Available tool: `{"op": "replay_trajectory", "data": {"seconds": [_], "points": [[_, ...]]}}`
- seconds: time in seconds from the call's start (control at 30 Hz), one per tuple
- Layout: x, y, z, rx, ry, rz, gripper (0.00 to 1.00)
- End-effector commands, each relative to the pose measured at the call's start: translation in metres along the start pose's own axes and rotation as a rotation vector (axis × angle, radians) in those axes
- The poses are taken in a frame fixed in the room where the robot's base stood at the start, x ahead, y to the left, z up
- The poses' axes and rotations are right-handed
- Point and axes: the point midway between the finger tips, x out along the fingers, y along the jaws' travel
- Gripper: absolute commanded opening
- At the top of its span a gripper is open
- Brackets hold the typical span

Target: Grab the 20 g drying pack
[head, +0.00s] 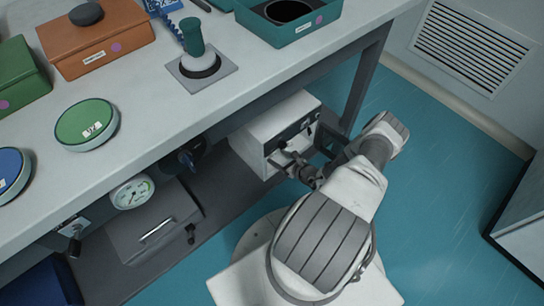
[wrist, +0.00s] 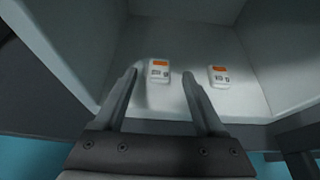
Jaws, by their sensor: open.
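In the wrist view two small white packs with orange marks lie on the pale grey floor of a compartment. The left pack (wrist: 158,72) has a blurred label that looks like 20 g. The right pack (wrist: 219,77) has a label that looks like 10 g. My gripper (wrist: 159,76) is open and empty, and the left pack shows between its fingertips, apparently beyond them. The right pack lies outside the right finger. In the head view my gripper (head: 292,165) is at the front of a white cabinet (head: 270,128) under the table; the packs are hidden there.
Compartment walls rise at left (wrist: 62,45) and right (wrist: 290,50) of my gripper. The table (head: 215,105) overhangs the cabinet and carries boxes and round dishes. A gauge (head: 133,192) and grey box (head: 150,222) stand left below.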

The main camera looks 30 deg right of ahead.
Motion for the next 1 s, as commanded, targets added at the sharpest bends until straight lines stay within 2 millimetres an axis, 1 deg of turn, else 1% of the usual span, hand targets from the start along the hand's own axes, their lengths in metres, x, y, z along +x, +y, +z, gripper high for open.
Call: {"op": "replay_trajectory", "data": {"seconds": [0.03,0.1,0.2,0.37,0.5,0.77,1.0], "points": [[0.011,0.000,-0.004,-0.003,-0.001,0.001,0.72],[0.019,0.000,-0.003,-0.002,-0.001,0.001,0.72],[0.023,-0.001,-0.001,-0.001,0.000,-0.001,0.72],[0.022,-0.001,0.000,-0.001,0.000,-0.001,0.72],[0.022,-0.001,0.000,-0.001,0.000,0.000,0.47],[0.022,-0.001,0.000,-0.001,0.000,0.000,0.01],[0.022,-0.001,0.000,-0.001,0.000,0.000,0.00]]}}
